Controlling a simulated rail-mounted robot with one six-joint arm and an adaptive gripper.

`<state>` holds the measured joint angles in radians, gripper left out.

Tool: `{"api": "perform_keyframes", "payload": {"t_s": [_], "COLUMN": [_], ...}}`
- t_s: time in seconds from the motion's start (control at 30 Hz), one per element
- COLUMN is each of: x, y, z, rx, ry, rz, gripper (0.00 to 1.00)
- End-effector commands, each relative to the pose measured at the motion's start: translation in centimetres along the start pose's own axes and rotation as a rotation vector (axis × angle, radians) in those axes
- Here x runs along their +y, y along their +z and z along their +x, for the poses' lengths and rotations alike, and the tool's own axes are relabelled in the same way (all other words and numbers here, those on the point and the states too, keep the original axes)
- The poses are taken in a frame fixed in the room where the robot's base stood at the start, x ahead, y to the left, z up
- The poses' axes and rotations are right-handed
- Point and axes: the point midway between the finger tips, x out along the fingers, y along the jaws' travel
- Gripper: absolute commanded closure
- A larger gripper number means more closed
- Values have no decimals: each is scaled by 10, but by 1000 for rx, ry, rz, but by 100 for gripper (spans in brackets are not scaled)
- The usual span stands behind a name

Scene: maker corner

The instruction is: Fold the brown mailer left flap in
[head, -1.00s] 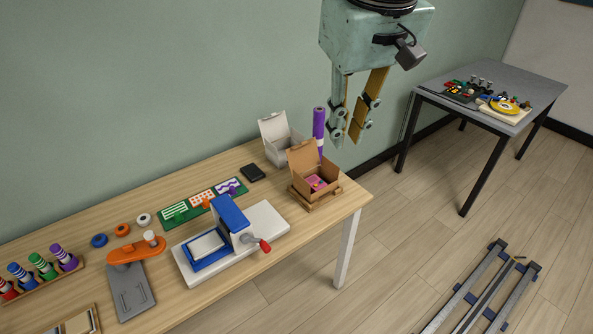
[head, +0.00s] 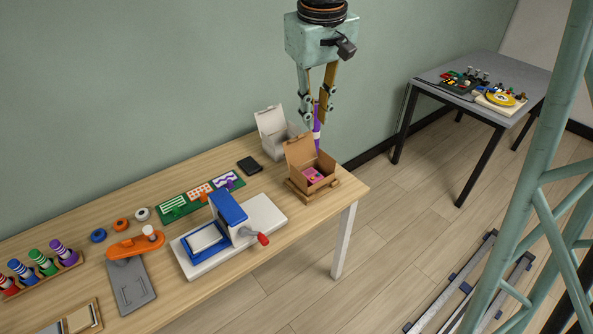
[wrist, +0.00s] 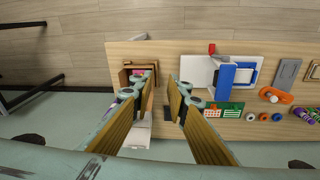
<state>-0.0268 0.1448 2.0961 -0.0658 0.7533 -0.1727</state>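The brown mailer (head: 325,164) stands open near the right end of the wooden table, on a small wooden base. Its tall back lid is up, and a pink item (head: 313,175) lies inside. Its side flaps are too small to tell apart. In the wrist view the brown mailer (wrist: 127,77) is partly hidden behind a finger. My gripper (head: 316,122) hangs above and behind the mailer, pointing down, apart from it. Its fingers are open with nothing between them, as the wrist view (wrist: 174,98) also shows.
A white mailer (head: 274,140) stands open behind the brown one, and a purple roll (head: 317,138) is upright behind it. A press with a red handle (head: 232,222) is to the left. A black block (head: 249,165) lies nearby. A grey table (head: 465,85) stands at right.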

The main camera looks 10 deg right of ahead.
Motion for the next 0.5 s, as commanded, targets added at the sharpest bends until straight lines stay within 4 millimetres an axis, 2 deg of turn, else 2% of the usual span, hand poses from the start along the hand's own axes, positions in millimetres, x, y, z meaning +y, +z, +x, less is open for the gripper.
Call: {"api": "perform_keyframes", "payload": {"t_s": [0.5], "x": [9], "y": [-61], "z": [70], "rx": [-47], "ry": [-5], "rz": [-60], "gripper": [85]}}
